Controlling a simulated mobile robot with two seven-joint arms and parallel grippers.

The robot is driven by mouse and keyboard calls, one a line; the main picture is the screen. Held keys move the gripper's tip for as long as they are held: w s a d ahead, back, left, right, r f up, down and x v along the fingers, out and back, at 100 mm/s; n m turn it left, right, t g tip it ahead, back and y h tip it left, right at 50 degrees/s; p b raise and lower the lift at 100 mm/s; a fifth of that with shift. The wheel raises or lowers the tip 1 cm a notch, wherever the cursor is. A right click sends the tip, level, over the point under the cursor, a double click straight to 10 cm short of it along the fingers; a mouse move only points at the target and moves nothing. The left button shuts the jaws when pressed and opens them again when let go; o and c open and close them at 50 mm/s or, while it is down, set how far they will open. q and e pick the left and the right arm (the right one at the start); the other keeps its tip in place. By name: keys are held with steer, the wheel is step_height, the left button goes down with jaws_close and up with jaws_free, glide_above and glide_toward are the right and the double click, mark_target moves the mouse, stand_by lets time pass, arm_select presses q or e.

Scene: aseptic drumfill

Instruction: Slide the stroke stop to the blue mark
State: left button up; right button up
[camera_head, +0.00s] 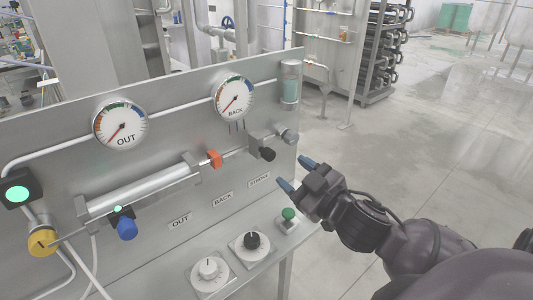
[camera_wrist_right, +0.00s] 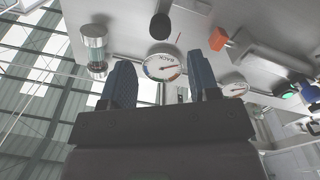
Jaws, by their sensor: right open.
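A grey block with a black knob (camera_head: 267,154) sits on the rod above the STROKE label (camera_head: 259,180) on the panel; it looks like the stroke stop. The black knob also shows in the right wrist view (camera_wrist_right: 160,26), above the gap between my fingers. An orange block (camera_head: 214,159) is on the rod left of it. I cannot make out a blue mark on the rod. My right gripper (camera_head: 297,174) is open and empty, right of the knob and apart from it. Its blue fingers also show in the right wrist view (camera_wrist_right: 162,84). My left gripper is not in view.
The panel has an OUT gauge (camera_head: 121,124), a BACK gauge (camera_head: 233,97), a glass cylinder (camera_head: 290,84) and a blue knob (camera_head: 127,229). On the ledge below are a green button (camera_head: 288,214), a black dial (camera_head: 251,241) and a white dial (camera_head: 208,268). Floor to the right is clear.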

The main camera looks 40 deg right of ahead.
mark_target(271, 157)
steer(key=shift+w+a, duration=0.15)
steer(key=shift+w, duration=2.2)
steer(key=shift+w+a, duration=0.1)
steer(key=shift+w, duration=2.2)
steer(key=shift+c, duration=0.4)
jaws_close()
